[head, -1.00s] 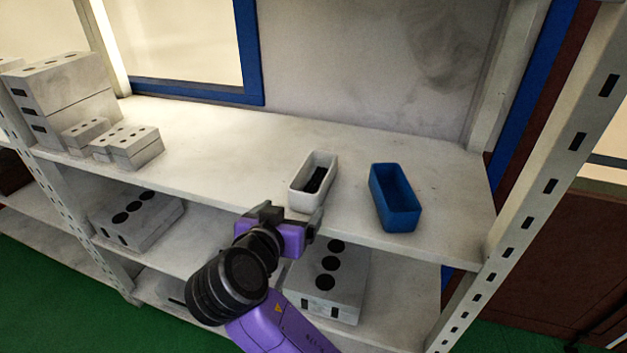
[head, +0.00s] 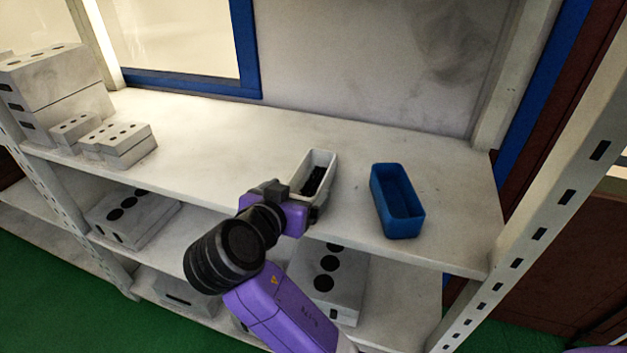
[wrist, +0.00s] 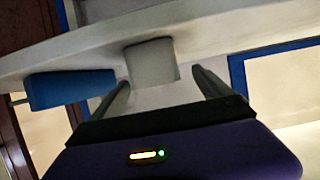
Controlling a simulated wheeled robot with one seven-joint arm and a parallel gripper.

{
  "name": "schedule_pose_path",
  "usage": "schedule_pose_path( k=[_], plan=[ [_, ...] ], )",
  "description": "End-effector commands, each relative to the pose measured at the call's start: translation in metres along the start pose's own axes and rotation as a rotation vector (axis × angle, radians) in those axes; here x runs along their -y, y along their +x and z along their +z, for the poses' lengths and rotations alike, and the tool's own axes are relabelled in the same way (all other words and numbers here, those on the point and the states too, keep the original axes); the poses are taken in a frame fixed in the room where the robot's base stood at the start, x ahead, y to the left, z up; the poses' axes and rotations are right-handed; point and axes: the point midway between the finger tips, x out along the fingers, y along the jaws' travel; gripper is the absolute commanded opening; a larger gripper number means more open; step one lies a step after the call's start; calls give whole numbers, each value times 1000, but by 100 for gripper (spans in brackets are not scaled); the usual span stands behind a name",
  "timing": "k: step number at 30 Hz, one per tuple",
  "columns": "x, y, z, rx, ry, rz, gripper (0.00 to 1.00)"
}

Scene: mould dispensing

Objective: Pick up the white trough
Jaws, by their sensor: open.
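The white trough (head: 318,158) is a small open box with dark pieces inside. It stands on the upper shelf near the front edge. My gripper (head: 303,195) is open at the trough's near end and partly hides it in the head view. In the wrist view, the near end of the trough (wrist: 152,62) shows between the two open fingers (wrist: 160,80), one on each side. I cannot tell whether the fingers touch it.
A blue trough (head: 378,185) stands close by on the right. White blocks with dark holes (head: 118,140) are stacked at the left of the shelf (head: 220,135). More blocks (head: 328,292) sit on the lower shelf. A perforated upright (head: 535,230) bounds the right.

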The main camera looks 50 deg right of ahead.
Motion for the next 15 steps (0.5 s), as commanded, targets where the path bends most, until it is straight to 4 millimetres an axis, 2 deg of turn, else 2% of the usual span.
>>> schedule_pose_path(
  k=[8,15],
  plan=[
    [-3,29,-1,0,-1,4,89],
    [-6,62,0,0,0,3,89]
  ],
)
